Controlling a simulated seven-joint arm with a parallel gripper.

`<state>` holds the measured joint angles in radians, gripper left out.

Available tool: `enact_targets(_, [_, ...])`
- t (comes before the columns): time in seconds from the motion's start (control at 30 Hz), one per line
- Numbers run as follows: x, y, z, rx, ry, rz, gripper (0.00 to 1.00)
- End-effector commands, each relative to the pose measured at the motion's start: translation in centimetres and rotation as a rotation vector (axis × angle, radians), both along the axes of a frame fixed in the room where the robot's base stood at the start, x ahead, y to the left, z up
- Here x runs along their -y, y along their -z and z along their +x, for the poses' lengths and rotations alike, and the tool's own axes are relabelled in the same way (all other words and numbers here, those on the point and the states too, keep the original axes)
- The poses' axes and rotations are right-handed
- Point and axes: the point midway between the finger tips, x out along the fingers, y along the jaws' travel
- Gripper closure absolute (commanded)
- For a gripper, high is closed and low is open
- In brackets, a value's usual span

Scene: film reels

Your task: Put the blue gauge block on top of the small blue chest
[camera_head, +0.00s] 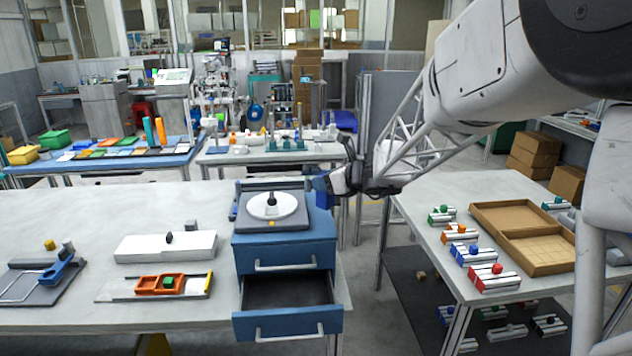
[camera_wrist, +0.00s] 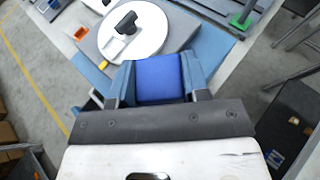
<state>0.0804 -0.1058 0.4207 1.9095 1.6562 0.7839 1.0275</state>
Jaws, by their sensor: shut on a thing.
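The small blue chest (camera_head: 285,252) stands at the right end of the left worktable, with its lower drawer (camera_head: 288,308) pulled open and its upper drawer shut. A grey device with a white round disc (camera_head: 272,206) and a black knob sits on its top. My gripper (camera_head: 324,189) is at the right of the chest top, raised above it. In the wrist view, my gripper (camera_wrist: 159,72) is shut on the blue gauge block (camera_wrist: 158,82), held between two blue-grey fingers. Beyond the block, the wrist view shows the disc (camera_wrist: 133,32) and part of the blue chest top (camera_wrist: 206,45).
Left of the chest are a white box (camera_head: 165,247), an orange tray (camera_head: 160,285) and a grey fixture (camera_head: 45,275). A gap separates this table from the right table (camera_head: 445,250), which holds small coloured fixtures and a cardboard tray (camera_head: 538,262). The open drawer juts forward.

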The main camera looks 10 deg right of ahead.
Motion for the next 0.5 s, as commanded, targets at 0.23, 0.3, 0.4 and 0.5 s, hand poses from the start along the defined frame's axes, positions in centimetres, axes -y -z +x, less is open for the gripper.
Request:
enact_targets(0.23, [-0.3,0.4,3.3,-0.001,0.000,0.001,0.86])
enact_targets(0.3, [-0.3,0.4,4.2,-0.001,0.000,0.001,0.86])
enact_targets(0.4, [-0.4,0.6,5.4,-0.001,-0.001,0.001,0.86])
enact_targets(0.5, [-0.5,0.7,6.7,-0.002,0.000,0.002,0.86])
